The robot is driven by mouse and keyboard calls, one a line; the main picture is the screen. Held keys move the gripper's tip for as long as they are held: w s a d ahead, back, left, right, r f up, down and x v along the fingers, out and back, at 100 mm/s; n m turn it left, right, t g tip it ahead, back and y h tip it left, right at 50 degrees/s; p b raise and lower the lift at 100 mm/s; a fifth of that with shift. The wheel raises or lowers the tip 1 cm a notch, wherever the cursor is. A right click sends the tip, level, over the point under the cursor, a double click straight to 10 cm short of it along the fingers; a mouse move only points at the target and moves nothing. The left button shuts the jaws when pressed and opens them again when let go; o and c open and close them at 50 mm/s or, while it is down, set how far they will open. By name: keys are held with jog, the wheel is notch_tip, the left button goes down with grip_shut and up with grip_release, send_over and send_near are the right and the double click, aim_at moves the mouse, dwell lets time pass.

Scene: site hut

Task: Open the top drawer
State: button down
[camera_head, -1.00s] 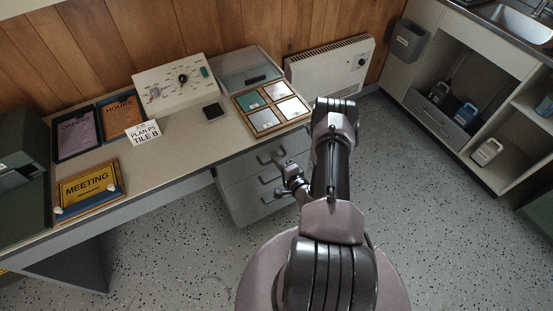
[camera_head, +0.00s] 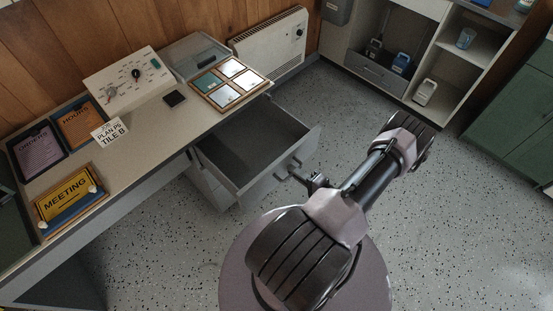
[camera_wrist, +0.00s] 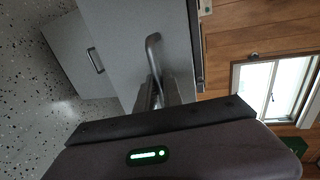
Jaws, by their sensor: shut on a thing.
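The top drawer (camera_head: 262,137) of the desk's pedestal stands pulled well out, and its grey inside shows empty in the head view. My gripper (camera_head: 298,174) is at the drawer's front, shut on its bar handle (camera_wrist: 153,52). In the wrist view my gripper (camera_wrist: 157,98) has its fingers around the handle, against the grey drawer front (camera_wrist: 120,45). A lower drawer with its own handle (camera_wrist: 95,60) also shows in the wrist view and looks shut.
The desk top (camera_head: 150,125) holds a control box (camera_head: 128,80), a frame of tiles (camera_head: 229,83) and several signs. A heater (camera_head: 270,45) stands by the wall. Open shelves (camera_head: 440,60) are at the back right. The speckled floor right of the drawer is clear.

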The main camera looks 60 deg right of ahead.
jog(key=v, duration=0.3)
jog(key=f+v, duration=0.1)
jog(key=v, duration=0.1)
jog(key=shift+s+a, duration=0.1)
jog(key=shift+s, duration=0.35)
jog(key=c, duration=1.5)
grip_release()
jog(key=p+v, duration=0.3)
jog(key=v, duration=1.4)
jog(key=shift+s, duration=0.2)
